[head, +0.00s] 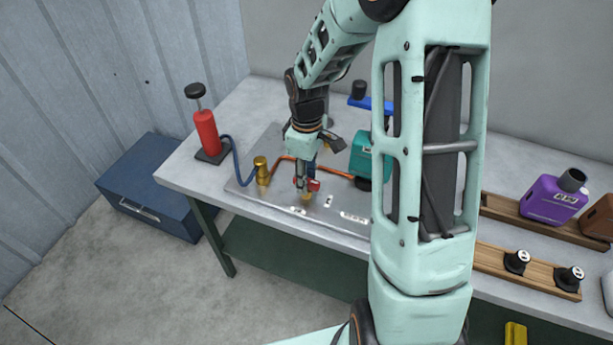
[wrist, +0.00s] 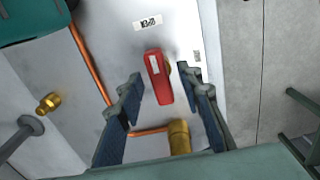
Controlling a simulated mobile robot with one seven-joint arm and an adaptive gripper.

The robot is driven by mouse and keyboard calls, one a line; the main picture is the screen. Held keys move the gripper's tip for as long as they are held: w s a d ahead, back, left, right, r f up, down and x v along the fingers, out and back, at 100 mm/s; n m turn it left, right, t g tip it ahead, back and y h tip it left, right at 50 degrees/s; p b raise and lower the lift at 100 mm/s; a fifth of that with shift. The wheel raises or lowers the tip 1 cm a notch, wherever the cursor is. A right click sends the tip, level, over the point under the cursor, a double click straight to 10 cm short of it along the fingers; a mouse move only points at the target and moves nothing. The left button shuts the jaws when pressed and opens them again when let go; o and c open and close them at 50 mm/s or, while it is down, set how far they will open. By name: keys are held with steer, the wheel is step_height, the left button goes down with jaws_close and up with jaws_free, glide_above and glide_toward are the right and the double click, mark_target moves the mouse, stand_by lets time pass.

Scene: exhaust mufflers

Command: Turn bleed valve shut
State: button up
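The bleed valve's red lever (wrist: 158,82) shows in the wrist view with a pale label on it. It lies between my gripper's two fingers (wrist: 166,108), which are open with a gap on each side. In the head view my gripper (head: 305,187) points down at the plate, with the red lever (head: 314,185) at its fingertips. Brass shows just below the lever, but most of the valve body is hidden. Whether the fingers reach down beside the lever or stay above it I cannot tell.
A metal plate (head: 244,189) on the workbench carries a brass cylinder (head: 262,171), copper pipe and a teal container (head: 367,158). A red hand pump (head: 206,131) stands left, joined by a blue hose. A purple bottle (head: 553,199) and wooden racks are right.

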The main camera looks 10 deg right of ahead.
jaws_close()
steer(key=shift+m, duration=0.4)
steer(key=m+b, duration=0.2)
steer(key=m, duration=0.1)
steer(key=shift+m, duration=0.4)
steer(key=m+b, duration=0.1)
steer(key=m, duration=0.3)
steer(key=shift+b, duration=0.3)
steer(key=m, duration=0.5)
steer(key=shift+b, duration=0.35)
steer(key=m, duration=0.4)
steer(key=shift+m, duration=0.3)
